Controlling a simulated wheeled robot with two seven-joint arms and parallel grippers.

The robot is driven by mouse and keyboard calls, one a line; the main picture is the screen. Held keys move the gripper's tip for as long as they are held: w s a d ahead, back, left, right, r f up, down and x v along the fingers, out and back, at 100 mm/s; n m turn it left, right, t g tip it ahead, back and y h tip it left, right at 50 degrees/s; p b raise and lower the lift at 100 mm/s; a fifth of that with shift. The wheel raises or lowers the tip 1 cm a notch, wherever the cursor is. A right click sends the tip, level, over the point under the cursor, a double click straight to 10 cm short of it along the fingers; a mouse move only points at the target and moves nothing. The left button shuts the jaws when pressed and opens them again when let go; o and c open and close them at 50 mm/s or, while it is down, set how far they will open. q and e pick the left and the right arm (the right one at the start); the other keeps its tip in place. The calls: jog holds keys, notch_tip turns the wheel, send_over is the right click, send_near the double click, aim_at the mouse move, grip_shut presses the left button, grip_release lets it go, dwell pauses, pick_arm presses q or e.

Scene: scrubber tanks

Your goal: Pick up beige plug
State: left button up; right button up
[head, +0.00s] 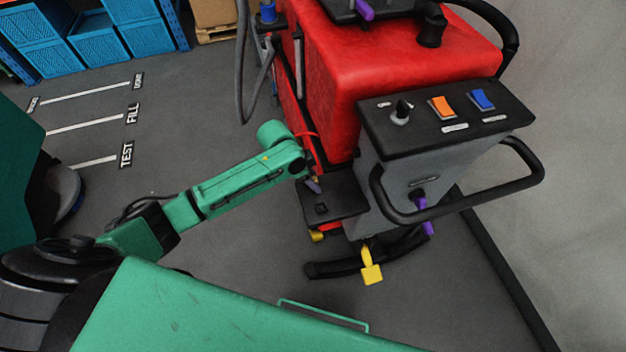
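I cannot make out a beige plug for certain in the head view. My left gripper (314,184) is at the end of the green arm, pointing down beside the red scrubber machine (425,55). It is just above the left part of a dark grey ledge (337,206) with a small black square on it. The gripper is small and mostly hidden by its own wrist, so I cannot tell whether its fingers are open or hold anything. My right gripper is not in view.
The scrubber has a control panel (445,118) with orange and blue switches, a black handlebar (470,208) and a yellow pedal (371,272). A grey hose (241,70) hangs at its left. Blue crates (95,40) stand back left. A wall (575,150) closes the right side.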

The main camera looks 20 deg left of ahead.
pick_arm(q)
grip_shut()
notch_tip(320, 180, up, 19)
jog(key=b, duration=0.2)
jog(key=shift+f+b, duration=1)
jog(key=shift+f, duration=1.5)
